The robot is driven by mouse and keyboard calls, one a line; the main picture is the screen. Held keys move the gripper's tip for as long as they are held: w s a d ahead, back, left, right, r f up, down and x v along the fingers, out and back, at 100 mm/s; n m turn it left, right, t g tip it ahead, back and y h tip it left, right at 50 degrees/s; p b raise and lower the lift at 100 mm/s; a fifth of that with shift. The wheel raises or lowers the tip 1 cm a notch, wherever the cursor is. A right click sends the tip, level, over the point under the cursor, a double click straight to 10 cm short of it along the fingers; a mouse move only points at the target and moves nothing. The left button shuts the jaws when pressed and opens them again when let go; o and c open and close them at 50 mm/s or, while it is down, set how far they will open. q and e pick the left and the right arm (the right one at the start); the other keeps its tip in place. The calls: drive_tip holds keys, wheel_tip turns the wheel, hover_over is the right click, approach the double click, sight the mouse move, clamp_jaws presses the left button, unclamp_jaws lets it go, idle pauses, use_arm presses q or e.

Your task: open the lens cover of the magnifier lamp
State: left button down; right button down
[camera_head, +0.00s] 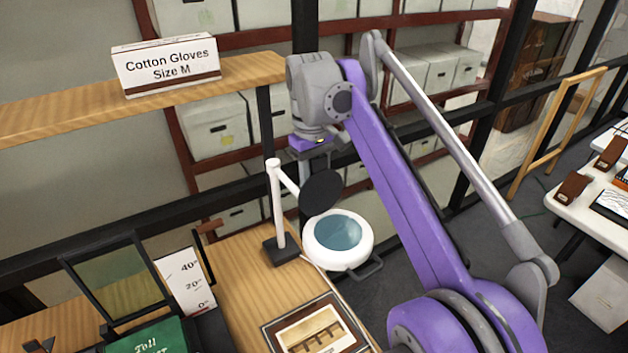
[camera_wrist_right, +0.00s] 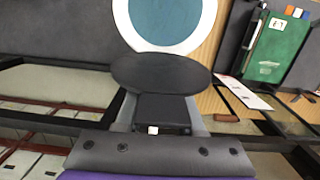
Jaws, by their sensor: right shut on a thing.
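The magnifier lamp stands on the wooden desk with a white post (camera_head: 277,205), a black base (camera_head: 281,249) and a round white head. The bluish lens (camera_head: 338,234) is uncovered in the head view and shows in the wrist view (camera_wrist_right: 172,18). The dark round lens cover (camera_head: 322,192) stands raised at the far side of the lens, tilted up from it. My right gripper (camera_head: 312,158) reaches down behind the cover; in the wrist view the gripper (camera_wrist_right: 160,108) is shut at the near edge of the cover (camera_wrist_right: 160,73). The exact grip is partly hidden. My left gripper is not in view.
A wooden shelf (camera_head: 60,105) with a "Cotton Gloves" sign (camera_head: 167,66) is at upper left. Racks of archival boxes stand behind.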

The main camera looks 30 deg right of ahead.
drive_tip(key=shift+w+g, duration=0.2)
drive_tip(key=shift+g, duration=0.1)
idle(0.4)
drive_tip(key=c, duration=0.5)
unclamp_jaws()
